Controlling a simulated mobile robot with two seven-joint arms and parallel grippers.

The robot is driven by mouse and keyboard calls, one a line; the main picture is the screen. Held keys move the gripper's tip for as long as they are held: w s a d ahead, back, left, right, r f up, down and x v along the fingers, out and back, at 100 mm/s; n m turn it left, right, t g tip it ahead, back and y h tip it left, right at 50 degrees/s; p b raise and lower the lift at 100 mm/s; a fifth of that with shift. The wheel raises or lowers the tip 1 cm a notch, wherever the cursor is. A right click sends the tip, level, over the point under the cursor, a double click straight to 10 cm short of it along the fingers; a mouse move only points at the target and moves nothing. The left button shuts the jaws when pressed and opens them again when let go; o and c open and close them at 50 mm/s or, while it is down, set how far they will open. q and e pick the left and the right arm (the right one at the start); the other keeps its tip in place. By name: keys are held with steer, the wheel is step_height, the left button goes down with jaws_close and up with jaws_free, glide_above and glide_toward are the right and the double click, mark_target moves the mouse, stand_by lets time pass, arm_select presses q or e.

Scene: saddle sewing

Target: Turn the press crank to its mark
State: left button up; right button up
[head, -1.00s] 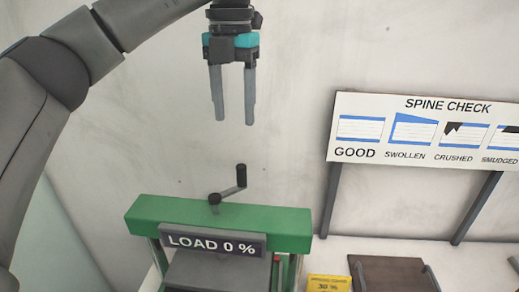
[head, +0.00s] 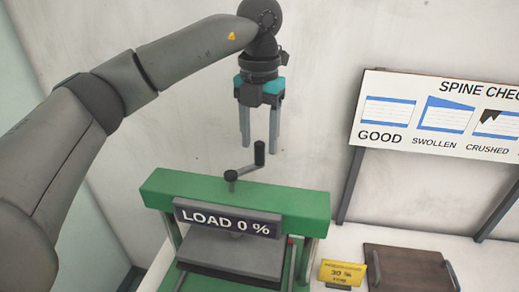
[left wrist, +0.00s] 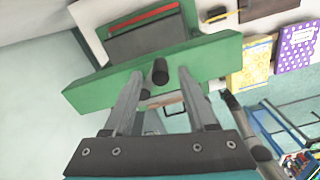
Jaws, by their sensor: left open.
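The press has a green top beam (head: 300,203) with a sign (head: 228,221) that reads LOAD 0 %. The crank stands on the beam, its arm (head: 245,168) reaching right and back from the hub (head: 231,176) to an upright black handle (head: 260,153). My left gripper (head: 260,142) is open and points down, its fingertips around the height of the handle's top. In the left wrist view the handle (left wrist: 160,72) appears between the two open fingers (left wrist: 161,78); I cannot tell whether either touches it. The crank's mark cannot be made out. My right gripper is not in view.
A yellow card (head: 342,272) reading 30 % stands right of the press. A dark brown board with grey handles (head: 400,272) lies beyond it. A SPINE CHECK sign (head: 440,112) stands behind on posts. Yellow (left wrist: 250,62) and purple (left wrist: 298,50) books show in the left wrist view.

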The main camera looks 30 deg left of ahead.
mark_target(245, 168)
arm_select(q)
steer(key=shift+f, duration=1.5)
jaws_close()
stand_by(0.4)
